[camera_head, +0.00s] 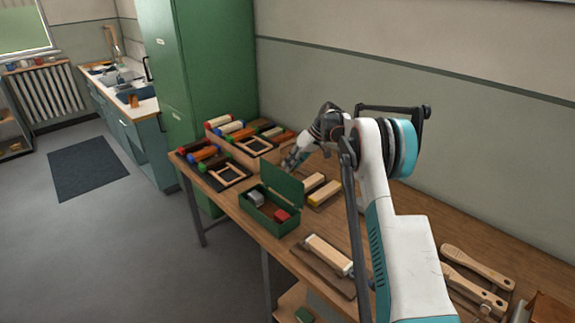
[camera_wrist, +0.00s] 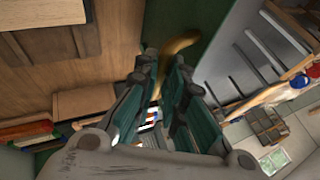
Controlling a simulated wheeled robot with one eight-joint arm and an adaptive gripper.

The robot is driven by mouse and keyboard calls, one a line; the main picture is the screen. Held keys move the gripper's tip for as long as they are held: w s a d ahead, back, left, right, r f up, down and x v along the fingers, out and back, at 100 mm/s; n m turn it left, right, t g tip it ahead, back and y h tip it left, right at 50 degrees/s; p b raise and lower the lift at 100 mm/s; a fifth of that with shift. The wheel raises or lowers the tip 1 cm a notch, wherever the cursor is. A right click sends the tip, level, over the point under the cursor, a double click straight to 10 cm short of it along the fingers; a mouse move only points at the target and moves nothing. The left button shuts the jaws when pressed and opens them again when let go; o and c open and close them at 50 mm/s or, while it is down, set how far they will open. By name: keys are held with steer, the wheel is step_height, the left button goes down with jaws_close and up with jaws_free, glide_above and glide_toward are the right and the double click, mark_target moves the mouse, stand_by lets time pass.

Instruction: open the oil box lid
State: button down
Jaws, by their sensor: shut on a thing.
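The green oil box (camera_head: 262,215) stands on the workbench in the head view. Its lid (camera_head: 282,182) is raised, standing roughly upright at the back edge. A grey block (camera_head: 256,198) and a red block (camera_head: 281,215) show inside the box. My gripper (camera_head: 291,160) is just behind the lid's upper edge. In the wrist view my gripper (camera_wrist: 163,85) is closed around a curved brass-coloured tab (camera_wrist: 177,45), which shows in front of a green surface, apparently the lid. The exact contact is hidden by the fingers.
Racks with coloured rollers (camera_head: 235,135) stand on the bench behind the box. Wooden blocks (camera_head: 324,192) lie right of it, and a brush-like block (camera_head: 328,253) lies in front. Wooden-handled tools (camera_head: 478,270) lie at the right. A tall green cabinet (camera_head: 200,65) stands behind.

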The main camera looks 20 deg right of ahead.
steer(key=shift+d+f, duration=0.1)
steer(key=shift+f, duration=0.25)
steer(key=c, duration=1.7)
jaws_free()
steer(key=shift+w, duration=0.15)
steer(key=shift+o, duration=0.2)
steer(key=shift+w+a+f, duration=0.1)
steer(key=shift+a, duration=0.1)
steer(key=v, duration=1.2)
steer(key=shift+d, duration=0.15)
steer(key=shift+r, duration=0.25)
